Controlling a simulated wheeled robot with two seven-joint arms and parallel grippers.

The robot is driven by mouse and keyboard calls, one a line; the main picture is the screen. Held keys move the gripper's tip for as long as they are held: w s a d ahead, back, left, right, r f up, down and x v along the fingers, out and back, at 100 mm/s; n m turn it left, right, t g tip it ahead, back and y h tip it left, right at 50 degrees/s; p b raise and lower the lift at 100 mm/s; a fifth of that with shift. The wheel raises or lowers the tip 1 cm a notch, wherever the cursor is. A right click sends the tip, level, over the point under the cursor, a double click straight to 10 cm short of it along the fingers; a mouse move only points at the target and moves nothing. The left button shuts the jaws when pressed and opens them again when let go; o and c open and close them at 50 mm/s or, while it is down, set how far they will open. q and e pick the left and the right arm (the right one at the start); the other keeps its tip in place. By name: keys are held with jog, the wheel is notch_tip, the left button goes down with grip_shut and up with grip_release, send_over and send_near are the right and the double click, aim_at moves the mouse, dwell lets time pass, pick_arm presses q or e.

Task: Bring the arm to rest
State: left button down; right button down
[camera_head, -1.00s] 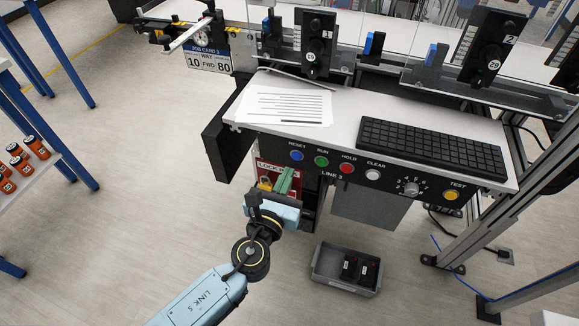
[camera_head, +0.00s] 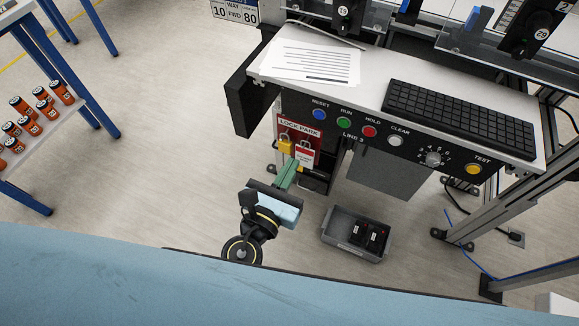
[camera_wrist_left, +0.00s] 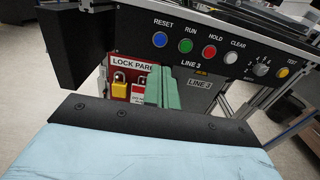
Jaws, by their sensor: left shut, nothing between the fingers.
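My left gripper (camera_head: 293,168) is shut and empty, its green fingers together in front of the lower part of the red LOCK PARK board (camera_head: 300,128). In the left wrist view, the shut green fingers (camera_wrist_left: 162,84) stand upright and cover part of that board's right side. A yellow padlock (camera_head: 285,146) hangs on the board, with a red and white tag (camera_head: 305,156) beside it. A pale blue link of my own arm fills the bottom of the head view. My right gripper does not show.
The console's front panel (camera_head: 340,125) carries colored buttons, with a keyboard (camera_head: 460,118) and a paper sheet (camera_head: 312,62) on top. A grey bin (camera_head: 345,246) with black items stands on the floor. A shelf (camera_head: 40,135) with orange cylinders is at the left.

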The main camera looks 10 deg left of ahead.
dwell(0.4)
pick_arm(q)
jog(key=s+a+f+n+g+y, duration=0.1)
jog(key=s+a+f+n+g, duration=0.3)
jog(key=f, duration=0.6)
jog(key=s+a+f+n+g+y, duration=0.1)
jog(key=a+f+n+g+y, duration=0.1)
jog(key=a+f+n, duration=0.6)
jog(key=s+a+f+n+g+y, duration=0.1)
jog(key=s+a+f+n+g, duration=0.2)
jog(key=f, duration=0.9)
jog(key=s+a+f+n+g, duration=0.2)
jog(key=s+f+n, duration=0.2)
jog(key=s+n, duration=0.3)
jog(key=s+a+f+n+g, duration=0.3)
jog(key=s+f+n, duration=0.2)
jog(key=s+n, duration=0.2)
jog(key=s+a+f+n+g+y, duration=0.1)
jog(key=s+a+f+n+g, duration=0.1)
jog(key=s+n, duration=0.5)
jog(key=s+a+f, duration=0.1)
jog(key=s+f, duration=0.1)
jog(key=s, duration=0.2)
jog(key=shift+a+f, duration=0.15)
jog(key=shift+f, duration=0.25)
jog(key=shift+s, duration=0.1)
